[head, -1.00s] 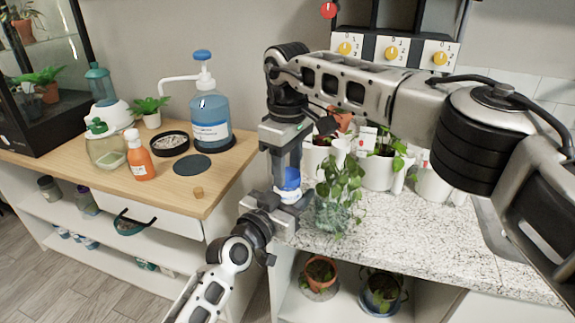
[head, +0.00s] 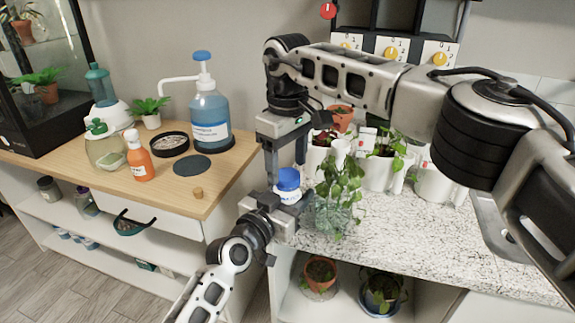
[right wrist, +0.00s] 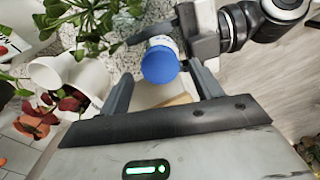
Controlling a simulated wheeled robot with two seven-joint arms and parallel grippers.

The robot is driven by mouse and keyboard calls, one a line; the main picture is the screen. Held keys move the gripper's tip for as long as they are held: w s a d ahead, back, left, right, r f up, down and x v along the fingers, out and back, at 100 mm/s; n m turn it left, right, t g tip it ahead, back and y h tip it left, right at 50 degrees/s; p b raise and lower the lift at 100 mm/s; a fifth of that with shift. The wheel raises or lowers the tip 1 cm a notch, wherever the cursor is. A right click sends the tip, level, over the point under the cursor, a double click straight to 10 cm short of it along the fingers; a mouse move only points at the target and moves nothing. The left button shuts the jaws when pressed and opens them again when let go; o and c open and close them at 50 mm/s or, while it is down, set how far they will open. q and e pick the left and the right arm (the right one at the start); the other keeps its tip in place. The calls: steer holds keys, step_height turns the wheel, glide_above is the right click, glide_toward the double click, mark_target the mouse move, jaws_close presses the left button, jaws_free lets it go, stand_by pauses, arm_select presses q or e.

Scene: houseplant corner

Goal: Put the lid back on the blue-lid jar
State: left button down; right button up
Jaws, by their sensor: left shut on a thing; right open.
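The jar (head: 287,197) has a pale body and a blue lid (head: 288,178) on top. The lid appears to rest on the jar's mouth; I cannot tell how tightly it sits. My left gripper (head: 275,206) is shut on the jar's body at the front edge of the speckled counter and hides part of it. My right gripper (head: 286,163) points down just above the jar, fingers apart and empty. In the right wrist view the blue lid (right wrist: 160,64) lies between the spread fingertips, with a gap on each side.
White pots with plants (head: 378,171) stand behind and right of the jar. A leafy plant in a glass pot (head: 333,219) is close on its right.

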steer(key=shift+r, duration=1.6)
steer(key=shift+c, duration=0.4)
